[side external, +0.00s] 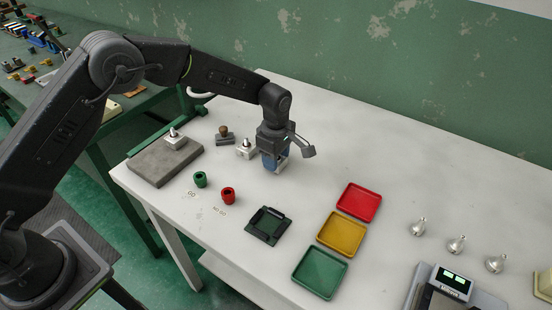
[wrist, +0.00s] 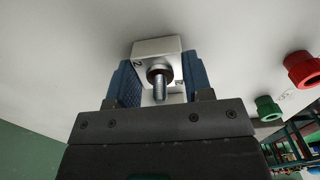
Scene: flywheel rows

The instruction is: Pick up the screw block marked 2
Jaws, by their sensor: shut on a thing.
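The screw block marked 2 (wrist: 157,47) is pale grey with an upright metal screw, and shows between the blue jaws in the wrist view. A dark mark like a 2 is on its face. My gripper (side external: 274,165) is shut on this block, a jaw on each side. In the side view the block (side external: 282,168) is mostly hidden by the jaws, low over the white table; I cannot tell whether it touches. Another screw block (side external: 246,150) stands to the left of my gripper, and one more (side external: 175,140) stands on the grey slab; their marks are unreadable.
A grey slab (side external: 160,167) and a dark stamp-like piece (side external: 224,137) lie to the left. Green (side external: 200,179) and red (side external: 228,195) cups and a dark green fixture (side external: 267,226) stand in front. Red (side external: 359,201), yellow (side external: 341,233) and green (side external: 320,272) trays lie right.

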